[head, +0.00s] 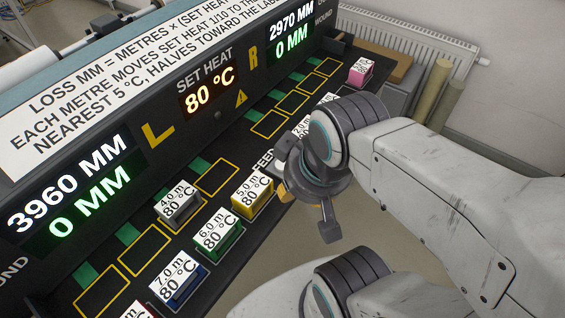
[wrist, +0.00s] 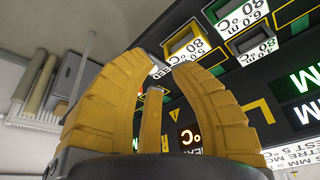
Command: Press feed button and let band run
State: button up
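The FEED label (head: 265,160) is on the dark machine panel, partly covered by my gripper (head: 284,190) in the head view. It also shows in the wrist view (wrist: 163,72), beyond the spread yellow fingers of my gripper (wrist: 158,66). The fingers are apart with nothing held. A small orange-red spot (wrist: 140,95) shows between them; I cannot tell whether it is the button. The left display (head: 75,195) reads 3960 MM and 0 MM. The right display (head: 291,28) reads 2970 MM and 0 MM. The set heat display (head: 208,92) reads 80 °C. No band is clearly visible.
Labelled blocks stand on the sloped panel: grey (head: 178,203), yellow (head: 252,193), green (head: 217,233) and blue (head: 178,279). A pink block (head: 359,72) is at the far end. Several yellow-outlined slots are empty. A radiator (head: 408,45) and brown rolls (head: 437,95) stand behind.

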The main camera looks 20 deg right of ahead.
grip_shut()
dwell(1.2)
